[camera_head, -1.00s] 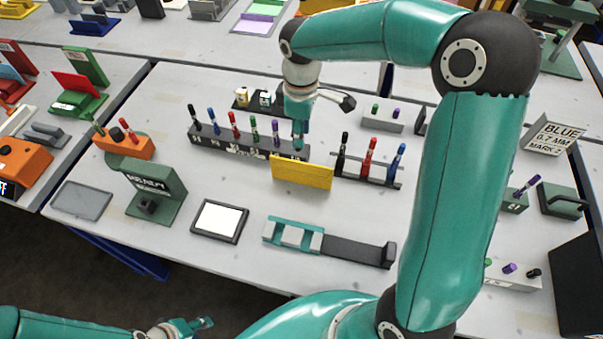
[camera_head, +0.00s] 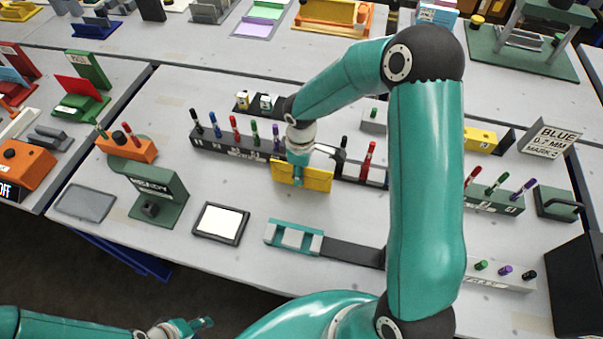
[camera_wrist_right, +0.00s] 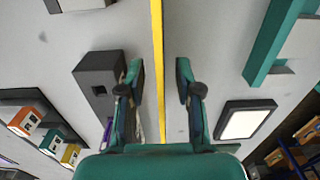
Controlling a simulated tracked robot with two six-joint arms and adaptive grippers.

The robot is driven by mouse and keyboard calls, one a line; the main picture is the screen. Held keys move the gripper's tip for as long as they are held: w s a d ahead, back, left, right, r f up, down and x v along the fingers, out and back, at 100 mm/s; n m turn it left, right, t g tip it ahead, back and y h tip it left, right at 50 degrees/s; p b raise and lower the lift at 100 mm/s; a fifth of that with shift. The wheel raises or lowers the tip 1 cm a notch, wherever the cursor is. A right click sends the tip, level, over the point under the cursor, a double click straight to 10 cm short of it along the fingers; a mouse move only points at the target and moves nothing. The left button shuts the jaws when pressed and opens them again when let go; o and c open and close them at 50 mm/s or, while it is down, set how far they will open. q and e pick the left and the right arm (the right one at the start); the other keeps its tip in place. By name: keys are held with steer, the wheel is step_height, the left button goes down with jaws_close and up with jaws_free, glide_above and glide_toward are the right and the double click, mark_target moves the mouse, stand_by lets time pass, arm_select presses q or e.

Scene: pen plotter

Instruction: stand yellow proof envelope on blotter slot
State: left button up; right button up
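The yellow proof envelope (camera_head: 318,178) stands upright on edge on the grey table, in front of the dark pen racks. It shows edge-on as a thin yellow strip in the right wrist view (camera_wrist_right: 157,40). My right gripper (camera_head: 298,179) is over the envelope, its fingers on either side; in the wrist view the open fingers (camera_wrist_right: 160,85) show gaps to it. My left gripper (camera_head: 201,323) is low at the front edge, away from the envelope; its opening is unclear. A teal holder with pale blocks (camera_head: 293,237) lies in front; I cannot tell whether it is the blotter slot.
A black-framed white pad (camera_head: 220,222) lies left of the teal holder. A green READY stand (camera_head: 158,190) is further left. A pen rack (camera_head: 215,143) with several pens stands behind the envelope. Table between envelope and teal holder is clear.

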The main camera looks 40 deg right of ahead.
steer(key=shift+f, duration=0.1)
jaws_close()
stand_by(0.4)
